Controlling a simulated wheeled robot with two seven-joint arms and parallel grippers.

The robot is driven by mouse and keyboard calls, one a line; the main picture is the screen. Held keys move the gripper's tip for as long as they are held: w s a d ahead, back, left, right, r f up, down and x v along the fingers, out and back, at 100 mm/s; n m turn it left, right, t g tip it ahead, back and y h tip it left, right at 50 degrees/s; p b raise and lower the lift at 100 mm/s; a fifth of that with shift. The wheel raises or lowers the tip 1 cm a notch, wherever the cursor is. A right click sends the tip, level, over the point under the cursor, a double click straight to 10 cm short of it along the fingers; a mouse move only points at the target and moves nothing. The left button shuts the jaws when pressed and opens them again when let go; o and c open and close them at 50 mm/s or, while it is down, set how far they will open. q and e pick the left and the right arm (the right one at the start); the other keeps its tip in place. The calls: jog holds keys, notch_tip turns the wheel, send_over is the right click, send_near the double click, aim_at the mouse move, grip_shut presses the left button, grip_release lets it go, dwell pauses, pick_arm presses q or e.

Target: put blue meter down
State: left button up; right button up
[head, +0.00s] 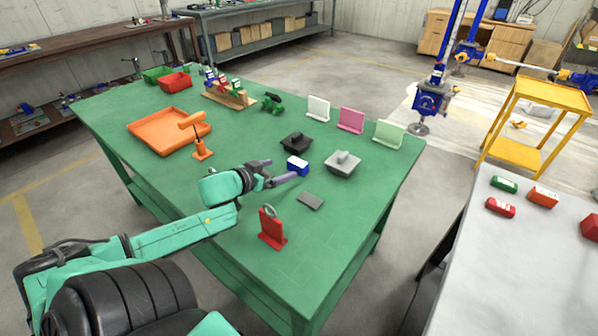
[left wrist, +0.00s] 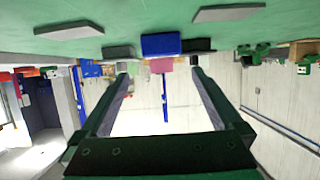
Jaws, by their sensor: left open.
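The blue meter (head: 299,165) is a small blue box with a pale face, on the green table (head: 238,215) between a black holder (head: 296,141) and a grey holder (head: 343,163). My left gripper (head: 282,169) is open, its fingers pointing at the meter. In the left wrist view, which is upside down, the meter (left wrist: 160,44) shows just beyond and between the two fingertips (left wrist: 160,72); nothing is seen gripped. I cannot tell whether a fingertip touches it. My right gripper is not in view.
White, pink and light green stands (head: 351,120) line the far right edge.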

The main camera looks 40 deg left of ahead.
pick_arm(q)
jog(key=b+x, duration=0.1)
jog(key=x, duration=0.2)
jog(key=shift+w+f, duration=0.15)
jog(key=shift+f, duration=0.05)
jog(key=shift+w+a+f, duration=0.1)
jog(key=shift+w+f, duration=0.15)
jog(key=shift+w, duration=0.4)
jog(key=shift+b+x, duration=0.9)
jog(key=shift+x, duration=1.45)
jog(key=c, duration=1.4)
notch_tip(320, 180, up, 9)
jog(key=p, duration=0.2)
jog(key=shift+r+p, duration=0.25)
jog(key=shift+p, duration=0.05)
jog(key=shift+c, duration=0.2)
notch_tip(320, 180, up, 11)
jog(key=p, duration=0.5)
send_over(295, 164)
jog(key=shift+s+f, duration=0.1)
jog(key=shift+f, duration=0.05)
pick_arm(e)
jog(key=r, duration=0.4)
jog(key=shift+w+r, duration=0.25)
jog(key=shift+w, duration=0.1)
